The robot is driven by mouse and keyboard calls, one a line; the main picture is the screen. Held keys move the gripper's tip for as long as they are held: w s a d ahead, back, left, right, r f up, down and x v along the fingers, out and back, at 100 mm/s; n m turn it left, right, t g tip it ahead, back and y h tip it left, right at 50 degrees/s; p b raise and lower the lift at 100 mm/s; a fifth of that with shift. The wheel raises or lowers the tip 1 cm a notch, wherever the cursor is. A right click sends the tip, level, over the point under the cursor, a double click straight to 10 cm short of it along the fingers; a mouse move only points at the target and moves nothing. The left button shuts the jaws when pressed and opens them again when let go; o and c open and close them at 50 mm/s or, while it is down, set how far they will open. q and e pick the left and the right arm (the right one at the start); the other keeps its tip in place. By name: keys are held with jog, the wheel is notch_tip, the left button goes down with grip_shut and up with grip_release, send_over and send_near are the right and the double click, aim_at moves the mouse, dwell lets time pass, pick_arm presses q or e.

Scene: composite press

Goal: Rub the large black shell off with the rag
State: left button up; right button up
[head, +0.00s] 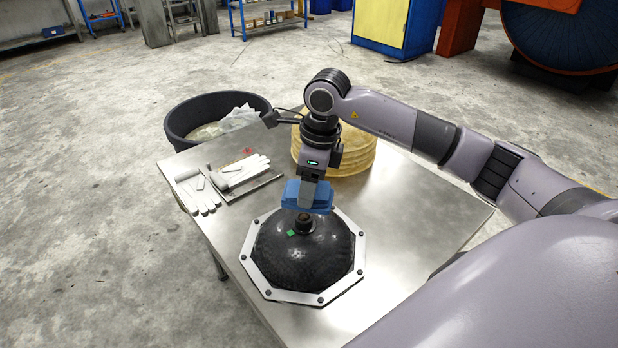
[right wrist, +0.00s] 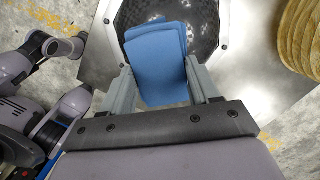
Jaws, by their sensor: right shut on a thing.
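The large black shell (head: 320,262) is a dark, shiny dome inside a pale octagonal frame (head: 258,278) on the metal table. A short dark fitting stands on its top. The shell also shows in the right wrist view (right wrist: 203,40), partly hidden by the rag. My right gripper (head: 308,190) is shut on the folded blue rag (head: 322,200), just above or at the far side of the shell's top; I cannot tell if they touch. The rag fills the space between the fingers in the right wrist view (right wrist: 158,65). My left gripper is not in view.
A small green patch (head: 291,233) lies on the shell. White gloves (head: 240,172) and a tray lie on the table's left part. Stacked yellowish discs (head: 355,155) stand behind my right gripper. A black bin (head: 182,122) stands beyond the table. The table's right side is clear.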

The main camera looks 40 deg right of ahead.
jog(key=shift+f+b, duration=1.6)
jog(key=shift+f, duration=0.65)
jog(key=shift+f+b, duration=0.35)
jog(key=shift+f, duration=0.2)
jog(key=shift+f+b, duration=0.5)
jog(key=shift+f, duration=0.15)
jog(key=shift+w, duration=0.1)
jog(key=shift+w+d+r, duration=0.1)
jog(key=shift+w, duration=0.9)
jog(key=shift+w+d+b, duration=0.2)
jog(key=shift+w+b, duration=0.3)
jog(key=shift+w, duration=0.35)
